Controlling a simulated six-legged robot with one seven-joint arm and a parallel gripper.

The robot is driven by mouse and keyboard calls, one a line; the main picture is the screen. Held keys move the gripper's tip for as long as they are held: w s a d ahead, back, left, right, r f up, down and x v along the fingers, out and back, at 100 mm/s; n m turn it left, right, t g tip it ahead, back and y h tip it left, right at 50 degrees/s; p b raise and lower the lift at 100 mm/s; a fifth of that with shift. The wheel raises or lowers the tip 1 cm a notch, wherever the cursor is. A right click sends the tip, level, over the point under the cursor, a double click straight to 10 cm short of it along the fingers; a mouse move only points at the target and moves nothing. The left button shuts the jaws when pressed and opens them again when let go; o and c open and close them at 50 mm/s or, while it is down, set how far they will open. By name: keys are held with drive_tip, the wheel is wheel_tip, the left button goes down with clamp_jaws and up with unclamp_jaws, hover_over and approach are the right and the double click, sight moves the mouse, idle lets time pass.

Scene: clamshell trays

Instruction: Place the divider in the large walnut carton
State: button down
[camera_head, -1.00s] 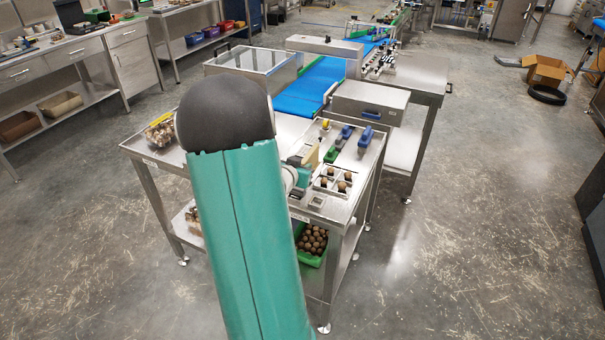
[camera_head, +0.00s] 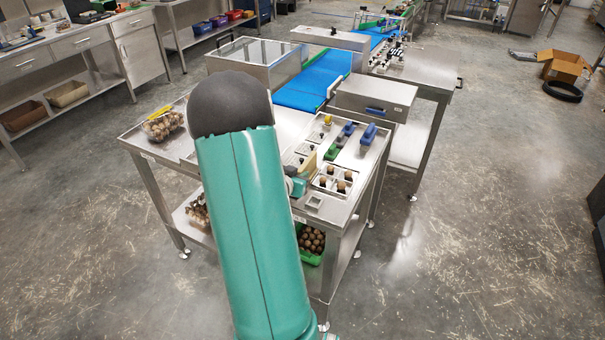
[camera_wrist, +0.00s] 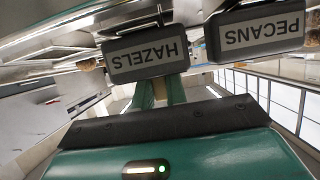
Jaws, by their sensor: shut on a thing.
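My gripper (camera_head: 297,186) is at the bench's front, partly hidden behind my own arm. A thin beige upright panel (camera_head: 309,163), which looks like the divider, stands at its jaws. They appear shut on it, though the grip itself is hard to see. Just right of it is a pale tray (camera_head: 326,190) with dark round nuts in separate cells; I cannot read whether this is the large walnut carton. In the wrist view, my green fingers (camera_wrist: 166,92) reach up beside a dark block labelled HAZELS (camera_wrist: 146,54), upside down. A PECANS block (camera_wrist: 258,32) is to its right.
Blue (camera_head: 368,134) and green (camera_head: 332,152) handled tools stand behind the tray. A clear clamshell of nuts (camera_head: 163,126) sits on the bench's left. A green crate of nuts (camera_head: 308,258) is on the lower shelf. A blue conveyor (camera_head: 312,82) runs behind.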

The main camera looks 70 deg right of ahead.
drive_tip(key=shift+w+a, duration=0.15)
drive_tip(key=c, duration=1.8)
unclamp_jaws()
drive_tip(key=shift+f, duration=0.2)
drive_tip(key=shift+c, duration=0.2)
drive_tip(key=o, duration=0.4)
drive_tip(key=shift+o, duration=0.2)
drive_tip(key=shift+r, duration=0.1)
